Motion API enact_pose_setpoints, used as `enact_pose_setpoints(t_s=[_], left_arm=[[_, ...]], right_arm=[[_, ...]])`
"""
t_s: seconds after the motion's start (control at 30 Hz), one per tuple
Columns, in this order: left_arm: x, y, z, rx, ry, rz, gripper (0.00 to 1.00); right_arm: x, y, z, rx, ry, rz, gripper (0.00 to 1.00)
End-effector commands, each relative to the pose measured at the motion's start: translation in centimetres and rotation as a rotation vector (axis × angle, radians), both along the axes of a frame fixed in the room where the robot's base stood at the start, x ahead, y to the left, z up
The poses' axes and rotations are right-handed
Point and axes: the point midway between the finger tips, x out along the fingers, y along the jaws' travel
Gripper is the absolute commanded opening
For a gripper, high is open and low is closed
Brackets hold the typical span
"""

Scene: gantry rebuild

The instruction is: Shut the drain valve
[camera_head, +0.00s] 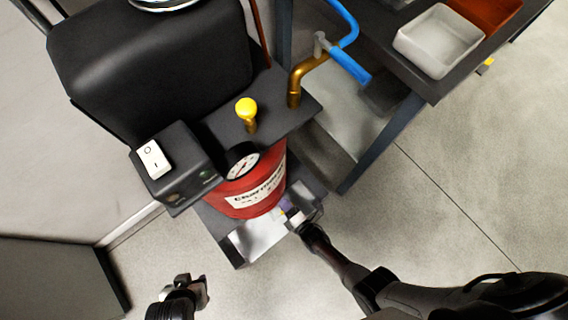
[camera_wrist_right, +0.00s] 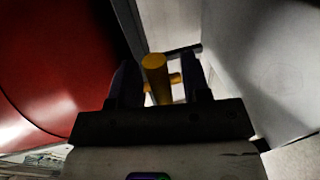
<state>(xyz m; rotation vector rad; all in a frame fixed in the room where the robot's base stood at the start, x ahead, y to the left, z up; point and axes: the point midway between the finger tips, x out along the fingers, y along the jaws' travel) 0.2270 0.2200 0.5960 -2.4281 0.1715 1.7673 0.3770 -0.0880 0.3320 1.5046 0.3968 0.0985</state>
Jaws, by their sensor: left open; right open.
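The drain valve appears as a yellow-brass stem with a small crosspiece (camera_wrist_right: 155,70) in the right wrist view, low beside the red tank (camera_head: 250,192). My right gripper (camera_head: 296,216) reaches under the tank's right side. In the right wrist view its open fingers (camera_wrist_right: 161,82) stand on either side of the brass stem, with no clear grip on it. In the head view the valve is mostly hidden by the tank and my gripper. My left gripper (camera_head: 192,290) is open and empty over the floor at the lower left.
A bench with a white tray (camera_head: 438,42) stands upper right. The right floor is clear.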

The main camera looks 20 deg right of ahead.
Motion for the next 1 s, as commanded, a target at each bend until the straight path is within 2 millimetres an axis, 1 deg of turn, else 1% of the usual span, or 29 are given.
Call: enact_pose_setpoints(t_s=[0.03,0.2,0.4,0.53,0.73,1.0], left_arm=[[0.0,0.0,0.7,0.000,0.000,0.001,0.43],[0.0,-0.1,2.1,-0.005,0.000,0.004,0.43],[0.0,-0.4,3.4,-0.013,-0.001,0.009,0.43],[0.0,-0.4,3.9,-0.014,-0.001,0.009,0.43],[0.0,-0.4,4.4,-0.013,-0.001,0.009,0.43],[0.0,-0.1,4.4,-0.005,-0.001,0.004,0.43]], right_arm=[[-0.8,-0.3,0.4,-0.001,0.003,0.000,0.43],[-4.0,-1.4,1.2,-0.001,0.004,-0.001,0.43],[-7.5,-2.5,1.9,-0.001,0.001,0.001,0.43],[-9.4,-3.1,2.2,-0.002,-0.001,0.000,0.43],[-11.1,-3.7,2.5,-0.002,-0.002,0.000,0.43],[-11.7,-3.9,2.6,-0.001,-0.003,0.000,0.43]])
